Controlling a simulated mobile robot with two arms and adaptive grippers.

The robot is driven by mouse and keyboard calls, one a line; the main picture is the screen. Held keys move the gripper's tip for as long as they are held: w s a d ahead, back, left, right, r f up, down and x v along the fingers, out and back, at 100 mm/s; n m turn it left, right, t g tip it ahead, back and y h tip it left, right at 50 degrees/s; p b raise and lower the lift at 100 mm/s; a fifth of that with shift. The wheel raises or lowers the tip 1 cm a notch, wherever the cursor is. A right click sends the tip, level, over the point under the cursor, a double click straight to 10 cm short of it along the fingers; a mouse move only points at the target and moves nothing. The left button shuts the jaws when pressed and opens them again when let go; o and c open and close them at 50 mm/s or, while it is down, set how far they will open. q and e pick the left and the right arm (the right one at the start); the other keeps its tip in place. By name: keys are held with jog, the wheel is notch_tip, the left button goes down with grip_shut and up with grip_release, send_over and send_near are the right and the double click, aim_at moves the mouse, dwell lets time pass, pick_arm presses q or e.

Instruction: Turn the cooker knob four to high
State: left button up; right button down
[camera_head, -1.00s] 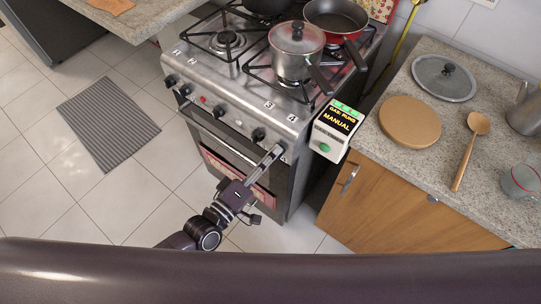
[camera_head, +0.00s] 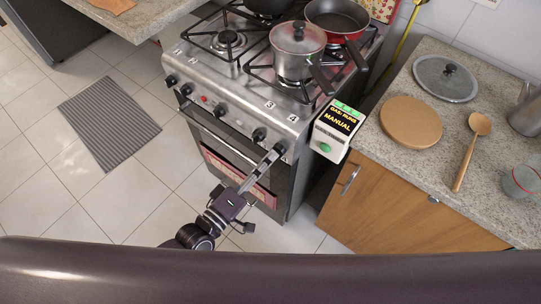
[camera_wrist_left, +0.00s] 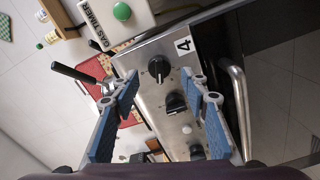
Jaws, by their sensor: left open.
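Knob four (camera_wrist_left: 158,66) is a round black knob on the cooker's steel front panel, under the printed label 4 (camera_wrist_left: 183,45) in the left wrist view. In the head view it is at the right end of the knob row (camera_head: 282,147). My left gripper (camera_head: 275,155) is in front of it. In the left wrist view its two blue-padded fingers (camera_wrist_left: 165,82) are open, one on each side of the knob's line, and nothing is between them. I cannot tell whether a fingertip touches the knob. My right gripper is not in view.
A neighbouring knob (camera_wrist_left: 176,104) sits close by, and the oven handle (camera_wrist_left: 238,108) runs along the panel. A lidded pot (camera_head: 296,52) and a red pan (camera_head: 336,20) stand on the cooker. The gas timer box (camera_head: 335,130) is right of it.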

pick_arm(q)
jog(key=v, duration=0.9)
jog(key=shift+s+a, duration=0.15)
jog(key=shift+s, duration=0.05)
